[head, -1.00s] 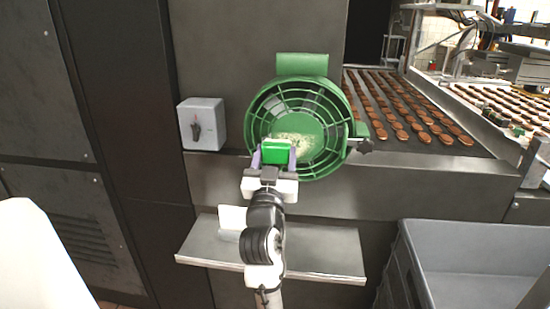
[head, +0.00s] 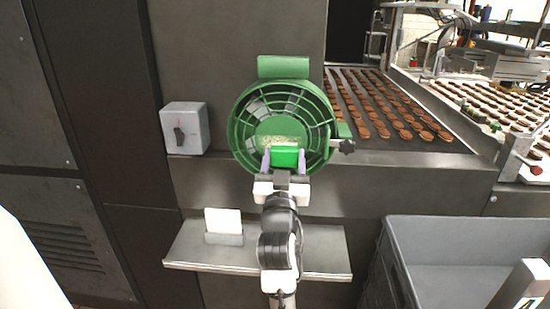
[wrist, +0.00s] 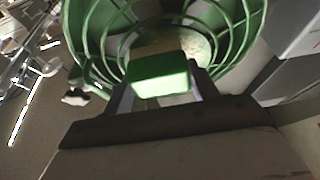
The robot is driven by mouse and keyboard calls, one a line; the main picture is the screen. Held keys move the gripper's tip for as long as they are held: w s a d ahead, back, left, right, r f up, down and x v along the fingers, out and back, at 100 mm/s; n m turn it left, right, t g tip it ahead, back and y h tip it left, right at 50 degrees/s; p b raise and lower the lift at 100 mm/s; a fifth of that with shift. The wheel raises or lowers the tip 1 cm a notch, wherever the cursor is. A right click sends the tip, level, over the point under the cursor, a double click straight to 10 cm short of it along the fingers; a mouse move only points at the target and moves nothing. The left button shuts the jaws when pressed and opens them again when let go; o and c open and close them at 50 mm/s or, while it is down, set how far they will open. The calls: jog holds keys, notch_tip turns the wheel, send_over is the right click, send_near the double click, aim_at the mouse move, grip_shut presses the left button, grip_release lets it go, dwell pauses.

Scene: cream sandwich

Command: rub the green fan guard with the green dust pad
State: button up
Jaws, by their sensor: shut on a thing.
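The green fan guard (head: 237,133) is a round cage of rings and spokes on the dark machine front. A pale speckled dust patch (head: 268,141) shows on its lower middle, and also in the wrist view (wrist: 178,42). My gripper (head: 285,159) is shut on the green dust pad (head: 285,157), a bright green block. The pad is in front of the lower middle of the guard, just below the visible dust, and hides part of it. In the wrist view the pad (wrist: 160,76) overlaps the guard (wrist: 88,40). I cannot tell whether they touch.
A grey switch box (head: 186,128) is left of the guard; a black knob (head: 347,146) is at its right. Below is a metal shelf (head: 325,250) with a white card (head: 222,220) in a holder. A grey bin (head: 400,262) stands lower right. Biscuits (head: 400,110) lie on a belt behind.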

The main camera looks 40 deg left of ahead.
jog(key=shift+w+d+p, duration=0.2)
jog(key=shift+w+d, duration=0.3)
jog(key=shift+d, duration=0.25)
jog(key=shift+w+d+p, duration=0.15)
jog(key=shift+w+d, duration=0.3)
jog(key=shift+d, duration=0.3)
jog(key=shift+s+a+f+b, duration=0.1)
jog(key=shift+s+a+b, duration=0.2)
jog(key=shift+s+a, duration=0.35)
jog(key=shift+s+a+r+b, duration=0.1)
jog(key=shift+s+a+b, duration=0.2)
jog(key=shift+a, duration=0.7)
jog(key=shift+s+a+f+b, duration=0.1)
jog(key=shift+s+a+b, duration=0.15)
jog(key=shift+s+a, duration=0.4)
jog(key=shift+s+a+b, duration=0.35)
jog(key=shift+s+a, duration=0.1)
jog(key=shift+a, duration=0.35)
jog(key=shift+s+a+b, duration=0.3)
jog(key=shift+s+a, duration=0.1)
jog(key=shift+a, duration=0.4)
jog(key=shift+s+d, duration=0.1)
jog(key=shift+s+d, duration=0.5)
jog(key=shift+s, duration=0.3)
jog(key=shift+s+d, duration=0.55)
jog(key=shift+s, duration=0.3)
jog(key=shift+s+d, duration=0.5)
jog(key=shift+s, duration=0.3)
